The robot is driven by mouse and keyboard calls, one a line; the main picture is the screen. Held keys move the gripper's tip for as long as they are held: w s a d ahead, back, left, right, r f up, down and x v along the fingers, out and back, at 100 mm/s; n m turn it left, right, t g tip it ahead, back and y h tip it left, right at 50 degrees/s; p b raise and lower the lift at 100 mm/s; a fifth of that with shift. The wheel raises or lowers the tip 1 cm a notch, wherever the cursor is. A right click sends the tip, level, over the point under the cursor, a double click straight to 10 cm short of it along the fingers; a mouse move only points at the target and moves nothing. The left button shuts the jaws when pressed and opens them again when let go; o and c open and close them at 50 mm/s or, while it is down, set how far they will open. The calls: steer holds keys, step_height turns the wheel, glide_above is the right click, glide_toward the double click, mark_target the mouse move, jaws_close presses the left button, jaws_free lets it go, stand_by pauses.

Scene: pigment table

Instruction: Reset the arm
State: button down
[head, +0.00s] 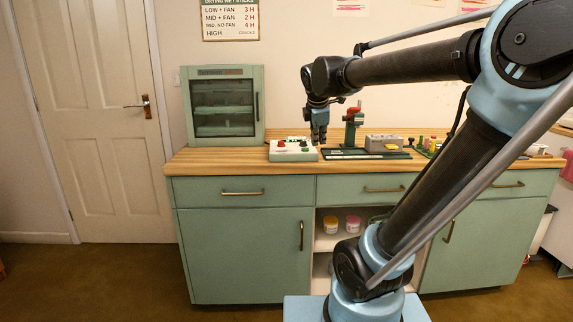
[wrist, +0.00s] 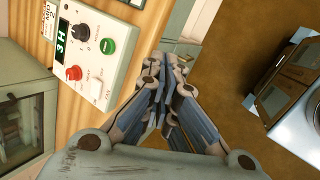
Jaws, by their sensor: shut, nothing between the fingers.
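My gripper (head: 318,138) is shut and empty. It points down over the wooden counter, beside the control box. In the wrist view my gripper (wrist: 163,100) shows its fingers drawn together, with floor and cabinet front beyond them. My arm reaches in from the right of the head view and bends down at the wrist. The control box (head: 293,156) is pale with a red knob and a green button.
A green drying cabinet (head: 222,105) stands shut at the counter's left. Right of the box are a red-topped press (head: 353,125), a grey block (head: 384,143) and small coloured items. The wooden counter (head: 212,160) has bare room at its front left. Jars (head: 353,224) sit on the open shelf below.

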steer(key=s+d+f+m+g, duration=0.1)
steer(key=s+d+f+m, duration=0.3)
steer(key=s+f+m, duration=0.6)
steer(key=s+d+f+m+g+y, duration=0.1)
steer(key=s+d+f+m, duration=0.3)
steer(key=s+f+m, duration=0.5)
steer(key=s+f+g, duration=0.1)
steer(key=s+f, duration=0.3)
steer(key=s, duration=0.1)
steer(key=shift+m, duration=0.4)
steer(key=shift+w+d, duration=0.1)
steer(key=shift+w+f, duration=0.2)
steer(key=shift+w, duration=0.2)
